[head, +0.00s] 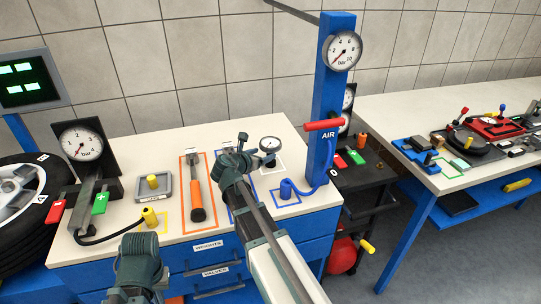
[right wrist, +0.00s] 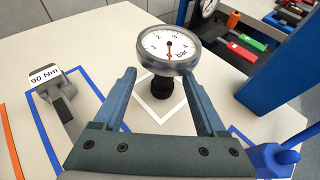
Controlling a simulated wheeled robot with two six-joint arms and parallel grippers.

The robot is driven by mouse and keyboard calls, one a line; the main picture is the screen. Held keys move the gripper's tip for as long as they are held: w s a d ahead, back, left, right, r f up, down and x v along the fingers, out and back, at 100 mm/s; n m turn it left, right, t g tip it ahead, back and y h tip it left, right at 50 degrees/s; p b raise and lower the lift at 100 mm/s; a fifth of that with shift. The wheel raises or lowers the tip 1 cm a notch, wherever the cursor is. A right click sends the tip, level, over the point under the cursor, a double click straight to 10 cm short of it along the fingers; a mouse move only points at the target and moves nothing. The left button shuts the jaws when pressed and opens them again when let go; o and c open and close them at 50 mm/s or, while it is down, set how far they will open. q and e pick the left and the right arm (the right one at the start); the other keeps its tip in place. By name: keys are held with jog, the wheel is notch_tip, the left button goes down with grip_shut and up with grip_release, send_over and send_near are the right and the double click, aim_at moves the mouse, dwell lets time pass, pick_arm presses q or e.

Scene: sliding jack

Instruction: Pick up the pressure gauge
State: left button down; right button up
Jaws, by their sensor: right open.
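The pressure gauge (head: 269,144) is a small round white dial marked bar on a black stem. It stands upright in a white square outline on the bench. The right wrist view shows its dial (right wrist: 168,48) and stem close up. My right gripper (head: 246,150) is open; in the right wrist view its two fingers (right wrist: 164,90) appear on either side of the stem, with gaps. I cannot tell how far the stem reaches between them. My left gripper (head: 138,262) is at the bottom left, away from the gauge, and its jaws cannot be made out.
A tool labelled 90 Nm (right wrist: 62,98) lies in a blue outline left of the gauge. A blue post (head: 327,110) with a red-handled air hose rises to the right. A blue fitting (head: 286,189) stands nearer the front.

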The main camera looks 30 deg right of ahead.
jog(key=shift+s+b+x, duration=0.2)
jog(key=shift+b+x, duration=0.35)
jog(key=shift+x, duration=0.65)
jog(key=shift+s+b+x, duration=0.2)
jog(key=shift+b+x, duration=0.3)
jog(key=shift+x, duration=0.7)
jog(key=shift+w+d+f, duration=0.15)
jog(key=shift+d+f, duration=0.05)
jog(key=shift+d, duration=0.25)
grip_shut()
